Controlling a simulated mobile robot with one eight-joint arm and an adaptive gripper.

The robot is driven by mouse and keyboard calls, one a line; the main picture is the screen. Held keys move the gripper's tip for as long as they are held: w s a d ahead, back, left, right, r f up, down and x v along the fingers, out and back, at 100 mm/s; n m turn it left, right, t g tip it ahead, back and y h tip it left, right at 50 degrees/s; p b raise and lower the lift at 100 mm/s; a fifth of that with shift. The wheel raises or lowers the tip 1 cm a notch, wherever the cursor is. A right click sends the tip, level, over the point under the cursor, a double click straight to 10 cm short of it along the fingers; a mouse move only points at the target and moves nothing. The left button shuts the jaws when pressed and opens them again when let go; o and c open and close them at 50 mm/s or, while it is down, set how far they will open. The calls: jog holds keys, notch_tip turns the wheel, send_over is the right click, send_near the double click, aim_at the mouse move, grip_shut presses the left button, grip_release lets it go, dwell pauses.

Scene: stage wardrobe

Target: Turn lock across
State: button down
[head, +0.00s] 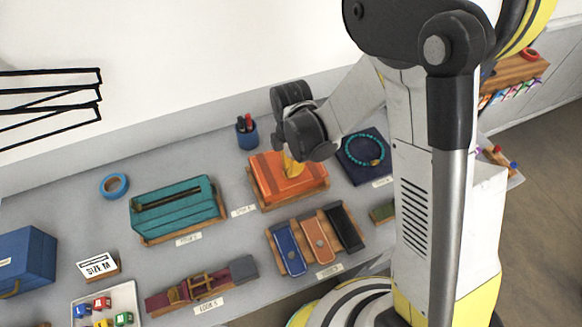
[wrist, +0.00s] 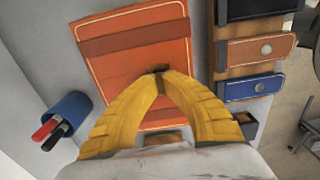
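An orange case (head: 274,172) with brown bands lies on the counter behind its small label. It also shows in the wrist view (wrist: 112,66). My gripper (head: 293,168) points down onto the middle of the case. In the wrist view, the yellow fingers of my gripper (wrist: 160,80) come together at their tips over the orange panel. A small dark brown piece, seemingly the turn lock (wrist: 159,69), shows between and just beyond the tips. The fingertips hide most of it, so which way it is turned cannot be seen.
A teal box (head: 165,222) stands left of the case, and a navy tray with a beaded ring (head: 362,151) is to the right. A pen cup (head: 246,136) stands behind. A rack of straps (head: 318,240) is in front. Bare counter shows around the blue tape roll (head: 113,185).

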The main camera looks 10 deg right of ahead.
jog(key=shift+m, duration=0.3)
jog(key=m+b, duration=0.2)
jog(key=shift+f+m, duration=0.1)
jog(key=shift+m, duration=0.2)
jog(key=m+b, duration=0.2)
jog(key=m, duration=0.3)
jog(key=shift+m+b, duration=0.3)
jog(key=shift+b, duration=0.05)
jog(key=m+b, duration=0.1)
jog(key=m, duration=0.3)
jog(key=shift+m+b, duration=0.8)
jog(key=shift+m, duration=1.7)
jog(key=c, duration=1.6)
grip_release()
jog(key=shift+o, duration=0.2)
